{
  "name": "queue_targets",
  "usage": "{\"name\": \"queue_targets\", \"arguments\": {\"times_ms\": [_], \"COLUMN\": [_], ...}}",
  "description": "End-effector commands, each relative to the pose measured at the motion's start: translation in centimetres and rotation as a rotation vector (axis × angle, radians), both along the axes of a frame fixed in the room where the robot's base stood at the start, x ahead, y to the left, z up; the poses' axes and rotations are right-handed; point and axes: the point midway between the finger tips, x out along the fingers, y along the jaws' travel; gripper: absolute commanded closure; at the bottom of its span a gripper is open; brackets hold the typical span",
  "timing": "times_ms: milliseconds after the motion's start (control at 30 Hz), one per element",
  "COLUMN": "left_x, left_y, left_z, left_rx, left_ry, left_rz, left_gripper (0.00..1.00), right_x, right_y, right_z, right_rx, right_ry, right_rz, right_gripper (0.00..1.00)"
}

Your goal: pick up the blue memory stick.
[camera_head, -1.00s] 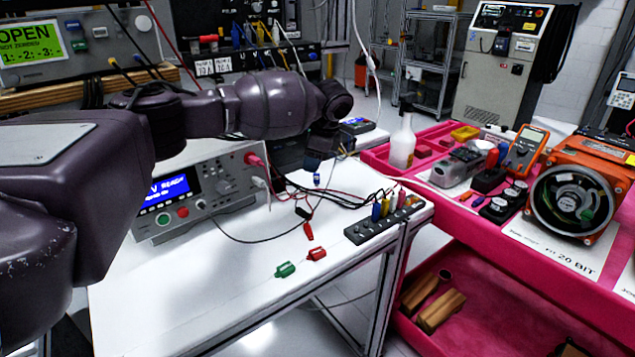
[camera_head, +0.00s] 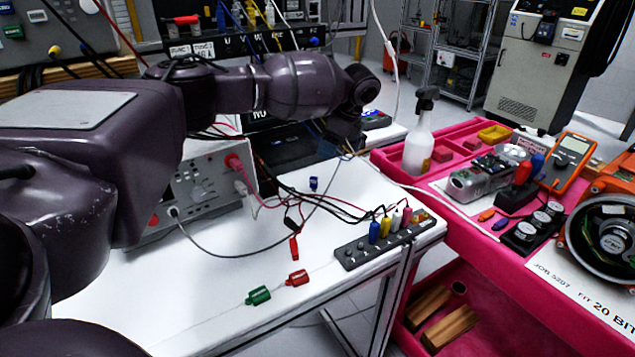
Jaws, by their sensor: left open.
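A small blue stick (camera_head: 501,225) lies on the light top of the pink cart, beside a similar orange stick (camera_head: 486,215). Another small blue piece (camera_head: 313,184) is on the white bench, near the cables. They are too small to tell for certain which is the memory stick. My left gripper (camera_head: 338,147) hangs from the arm coming in from the left, over the back of the white bench. It is open, dark and partly lost against the background, above and right of the blue piece on the bench and well left of the cart's blue stick. My right gripper is not in view.
The pink cart (camera_head: 465,230) carries a spray bottle (camera_head: 418,140), an orange multimeter (camera_head: 568,160), black dials (camera_head: 538,222) and an orange-framed encoder unit (camera_head: 608,236). On the bench (camera_head: 210,285) are a socket strip (camera_head: 385,243), red and green plugs and loose cables. The bench front is mostly clear.

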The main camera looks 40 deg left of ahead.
Motion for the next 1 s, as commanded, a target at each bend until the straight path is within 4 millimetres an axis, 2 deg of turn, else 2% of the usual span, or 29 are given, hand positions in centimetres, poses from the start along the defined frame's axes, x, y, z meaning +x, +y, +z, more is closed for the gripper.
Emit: {"name": "queue_targets", "arguments": {"times_ms": [33, 200, 367, 700, 1000], "left_x": [-0.2, -0.5, -0.7, -1.5, -1.6], "left_y": [0.3, 1.1, 1.5, 2.6, 2.9], "left_z": [-1.1, -3.4, -4.3, -8.4, -8.8], "left_rx": [0.001, 0.002, 0.002, 0.001, 0.0], "left_ry": [0.006, 0.006, 0.004, 0.006, 0.002], "left_rz": [0.0, 0.001, 0.001, 0.0, -0.001], "left_gripper": [0.58, 0.58, 0.58, 0.58, 0.58], "right_x": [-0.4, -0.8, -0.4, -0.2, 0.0], "right_y": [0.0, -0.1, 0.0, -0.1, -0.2], "right_z": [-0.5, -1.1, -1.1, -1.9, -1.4], "right_rx": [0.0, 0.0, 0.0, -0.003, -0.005], "right_ry": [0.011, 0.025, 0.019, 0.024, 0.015], "right_rz": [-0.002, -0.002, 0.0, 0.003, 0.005], "right_gripper": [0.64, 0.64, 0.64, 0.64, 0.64]}}
